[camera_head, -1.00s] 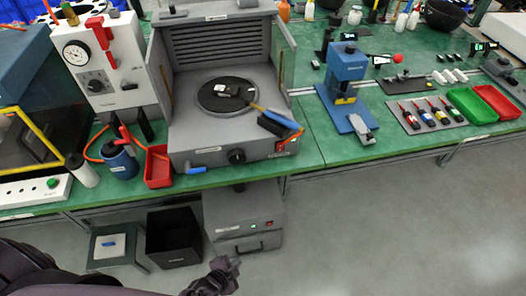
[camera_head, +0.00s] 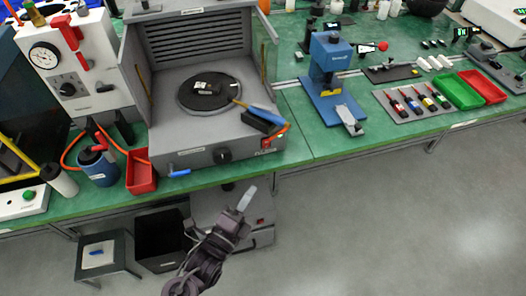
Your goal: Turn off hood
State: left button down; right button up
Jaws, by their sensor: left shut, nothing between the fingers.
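The grey hood (camera_head: 190,150) stands on the green bench at the left. It has a slatted back, a round dark plate inside and a black knob (camera_head: 222,156) on its front. A red switch (camera_head: 267,142) with a small green light beside it is at the front right. My left gripper (camera_head: 246,199) is shut and empty, pointing up, below the bench edge. In the picture it covers part of a grey cabinet (camera_head: 262,238) under the bench, which has a red button (camera_head: 261,220). My right gripper is out of view.
A blue-handled tool (camera_head: 262,118) lies at the hood's right front. A blue press (camera_head: 330,75) and a tool mat (camera_head: 418,110) are further right. Under the bench are a black bin (camera_head: 160,240) and a stool (camera_head: 104,257). The floor at right is clear.

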pick_arm(q)
jog(key=p, duration=0.2)
send_near(270, 141)
jog(key=w+d, duration=0.1)
jog(key=d, duration=0.3)
jog(key=w, duration=0.2)
jog(key=w+p, duration=0.1)
jog(key=shift+w+a+r, duration=0.1)
jog(key=shift+w+a, duration=0.1)
jog(key=shift+a, duration=0.05)
jog(key=shift+w+a, duration=0.2)
jog(key=shift+w, duration=0.3)
jog(key=shift+w+a+r, duration=0.1)
jog(key=shift+w+r, duration=0.1)
